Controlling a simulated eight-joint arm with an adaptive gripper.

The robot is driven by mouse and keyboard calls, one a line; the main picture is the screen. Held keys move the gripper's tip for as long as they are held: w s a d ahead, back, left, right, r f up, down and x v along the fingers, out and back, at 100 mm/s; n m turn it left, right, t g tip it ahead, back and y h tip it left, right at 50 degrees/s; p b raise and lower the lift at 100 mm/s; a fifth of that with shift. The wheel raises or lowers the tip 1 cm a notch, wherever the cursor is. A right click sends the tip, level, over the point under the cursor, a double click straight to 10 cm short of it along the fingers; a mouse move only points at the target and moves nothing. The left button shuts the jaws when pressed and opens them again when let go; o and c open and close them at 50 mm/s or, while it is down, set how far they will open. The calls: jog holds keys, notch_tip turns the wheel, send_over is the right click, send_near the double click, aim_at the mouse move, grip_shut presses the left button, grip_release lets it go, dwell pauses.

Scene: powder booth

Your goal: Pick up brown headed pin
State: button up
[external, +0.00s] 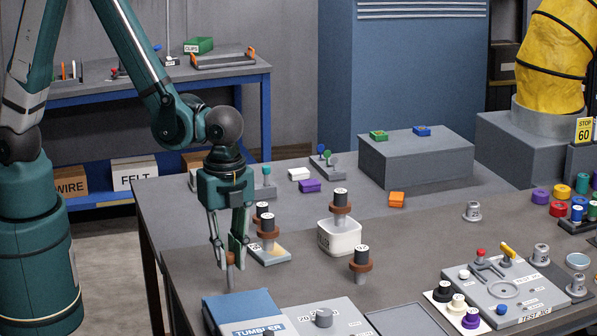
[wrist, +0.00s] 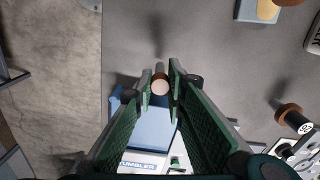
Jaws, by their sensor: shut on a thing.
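The brown headed pin (external: 229,276) is upright between the fingertips of my gripper (external: 230,258), near the left edge of the brown-grey table and just behind the blue box. Its lower end shows below the fingers; I cannot tell whether it touches the table. In the wrist view the round tan top of the pin (wrist: 160,87) shows between the two green finger pads of my gripper (wrist: 160,76), which are closed on it. The fingers hide part of its sides.
A blue TUMBLER box (external: 238,308) lies close in front. Black-topped pieces with brown collars stand nearby, one on a tray (external: 272,257), one at a white tub (external: 341,240), one on the table (external: 361,261). A grey test jig (external: 505,290) is at right.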

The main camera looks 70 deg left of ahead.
jog(key=shift+r, duration=3.9)
